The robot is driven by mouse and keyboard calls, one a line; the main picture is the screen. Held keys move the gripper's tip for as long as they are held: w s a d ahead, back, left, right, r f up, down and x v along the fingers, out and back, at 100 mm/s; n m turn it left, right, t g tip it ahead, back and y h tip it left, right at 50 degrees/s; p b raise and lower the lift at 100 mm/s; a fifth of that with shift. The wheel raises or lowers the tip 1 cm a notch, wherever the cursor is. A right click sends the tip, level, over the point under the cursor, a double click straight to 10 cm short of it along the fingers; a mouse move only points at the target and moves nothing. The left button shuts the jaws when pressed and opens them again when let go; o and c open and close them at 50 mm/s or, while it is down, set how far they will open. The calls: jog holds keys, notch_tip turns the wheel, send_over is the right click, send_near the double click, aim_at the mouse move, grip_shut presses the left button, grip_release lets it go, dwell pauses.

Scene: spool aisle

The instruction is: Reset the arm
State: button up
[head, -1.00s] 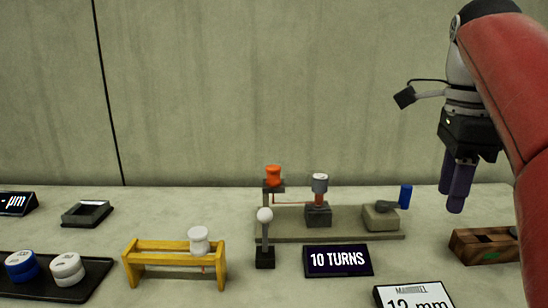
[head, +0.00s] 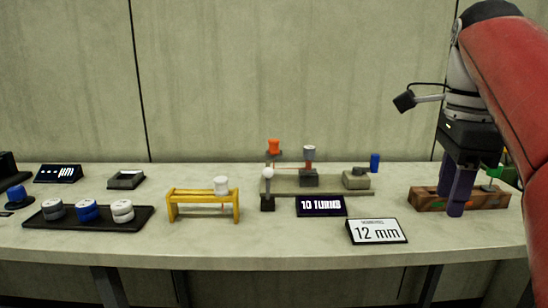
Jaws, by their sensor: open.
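My gripper (head: 457,200) hangs from my red arm at the right of the head view, fingers pointing down. The two dark purple fingers are apart and nothing shows between them. In the picture the fingers overlap the brown wooden block (head: 425,200); I cannot tell how far in front of it they are. The arm is bent, with its red link along the right edge.
A winding stand (head: 310,187) carries an orange spool (head: 273,146).

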jog(key=s+a+f+n+t, duration=0.1)
jog(key=s+a+f+n, duration=0.1)
jog(key=f+n, duration=0.5)
jog(key=s+a+f+n+t, duration=0.2)
jog(key=s+a+f+n, duration=0.1)
jog(key=f+n, duration=0.4)
jog(key=s+a+f+n+t, duration=0.2)
jog(key=a+f+n, duration=0.3)
jog(key=f, duration=0.6)
jog(key=shift+s+n, duration=0.45)
jog(key=shift+n, duration=0.75)
